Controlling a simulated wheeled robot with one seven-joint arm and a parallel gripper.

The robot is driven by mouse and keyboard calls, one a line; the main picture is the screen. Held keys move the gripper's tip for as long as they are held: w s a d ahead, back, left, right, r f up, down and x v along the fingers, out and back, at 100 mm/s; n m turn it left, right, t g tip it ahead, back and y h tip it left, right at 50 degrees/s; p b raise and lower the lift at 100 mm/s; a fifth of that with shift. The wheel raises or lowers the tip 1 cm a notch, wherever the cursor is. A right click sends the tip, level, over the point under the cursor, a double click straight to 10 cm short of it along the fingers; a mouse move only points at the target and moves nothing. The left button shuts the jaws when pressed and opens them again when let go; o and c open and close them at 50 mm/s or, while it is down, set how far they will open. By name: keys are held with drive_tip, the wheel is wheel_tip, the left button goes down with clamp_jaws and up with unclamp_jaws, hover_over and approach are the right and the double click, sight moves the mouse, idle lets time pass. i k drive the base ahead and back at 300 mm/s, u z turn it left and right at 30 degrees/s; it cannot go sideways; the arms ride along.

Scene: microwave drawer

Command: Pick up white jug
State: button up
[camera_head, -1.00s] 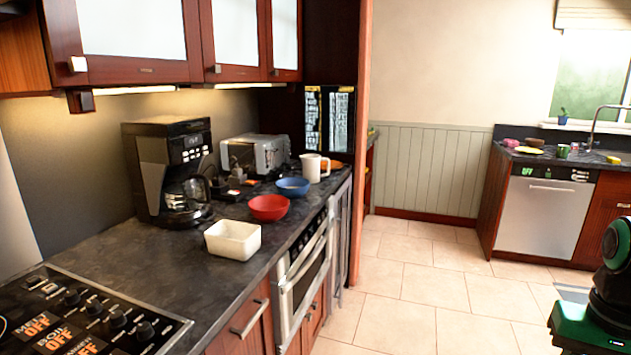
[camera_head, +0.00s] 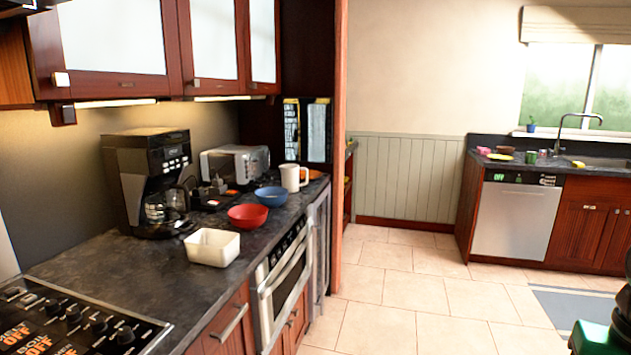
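The white jug (camera_head: 291,178) stands upright on the dark countertop (camera_head: 92,266), near its far end. Its handle points to the right. A blue bowl (camera_head: 271,197) is in front of it, and a toaster (camera_head: 235,164) stands to its left. My gripper is not in view. Only a green and black part of my own body shows at the lower right edge.
A red bowl (camera_head: 247,217), a white square bowl (camera_head: 212,248) and a coffee maker (camera_head: 150,182) stand nearer on the counter. A stove (camera_head: 68,322) is at the lower left. The tiled floor (camera_head: 400,290) right of the counter is clear.

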sight(290, 172)
drive_tip(key=z, duration=0.35)
drive_tip(key=i, duration=1.1)
drive_tip(key=z, duration=0.4)
drive_tip(key=i, duration=1.15)
drive_tip(key=u, duration=0.55)
drive_tip(key=i, duration=1)
drive_tip(key=u, duration=1.05)
drive_tip(key=i, duration=0.7)
drive_tip(key=u, duration=0.4)
